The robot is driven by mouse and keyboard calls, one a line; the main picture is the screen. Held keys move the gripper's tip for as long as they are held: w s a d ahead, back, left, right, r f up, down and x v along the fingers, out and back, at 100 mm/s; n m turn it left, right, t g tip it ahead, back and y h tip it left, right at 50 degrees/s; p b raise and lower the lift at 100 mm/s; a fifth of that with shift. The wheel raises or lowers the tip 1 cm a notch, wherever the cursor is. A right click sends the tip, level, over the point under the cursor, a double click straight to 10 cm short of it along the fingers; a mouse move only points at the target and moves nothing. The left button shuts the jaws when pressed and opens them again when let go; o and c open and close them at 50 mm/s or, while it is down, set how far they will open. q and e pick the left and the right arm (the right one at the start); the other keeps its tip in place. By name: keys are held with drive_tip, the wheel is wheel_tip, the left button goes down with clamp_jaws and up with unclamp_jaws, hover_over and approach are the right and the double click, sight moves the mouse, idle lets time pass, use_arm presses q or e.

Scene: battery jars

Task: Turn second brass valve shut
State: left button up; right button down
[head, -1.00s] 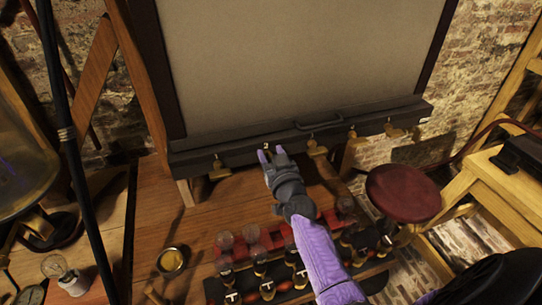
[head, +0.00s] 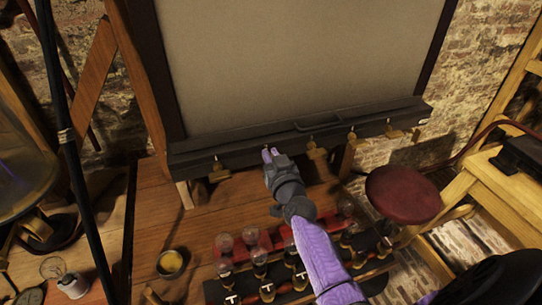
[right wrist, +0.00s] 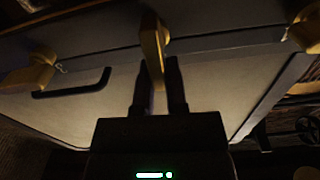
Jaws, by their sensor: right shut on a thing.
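Several brass valves are set along a dark beam (head: 235,150) below a large pale panel. The second brass valve from the left shows in the right wrist view (right wrist: 152,45) as a flat lever; in the head view my gripper mostly hides it. My right gripper (head: 271,154) reaches up to it, and its two dark fingers (right wrist: 158,88) are closed around the lever's end. The first valve (head: 219,169) hangs to the left, and the third (head: 317,150) to the right. My left gripper is not in view.
A rack of glass jars (head: 225,243) stands on the wooden bench under my right arm. A small round cup (head: 171,263) is left of it. A red stool (head: 403,194) stands to the right. A dark handle (head: 319,124) sticks out of the beam.

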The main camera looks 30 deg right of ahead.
drive_tip(key=m, duration=0.2)
drive_tip(key=d+m, duration=0.1)
drive_tip(key=m, duration=0.1)
drive_tip(key=shift+s+f+m, duration=0.15)
drive_tip(key=shift+f+m, duration=0.05)
drive_tip(key=shift+m, duration=0.2)
drive_tip(key=shift+s+d+f+m+b, duration=0.15)
drive_tip(key=shift+f+m+b, duration=0.25)
drive_tip(key=shift+m, duration=1.65)
drive_tip(key=shift+w+d+f+m+b, duration=0.1)
drive_tip(key=shift+d+f+m+b, duration=0.35)
drive_tip(key=shift+m, duration=1.65)
drive_tip(key=shift+s+f+m+b, duration=0.1)
drive_tip(key=shift+f+m+b, duration=0.3)
drive_tip(key=shift+m, duration=1.65)
drive_tip(key=shift+r, duration=0.1)
drive_tip(key=c, duration=0.7)
unclamp_jaws()
drive_tip(key=shift+o, duration=0.2)
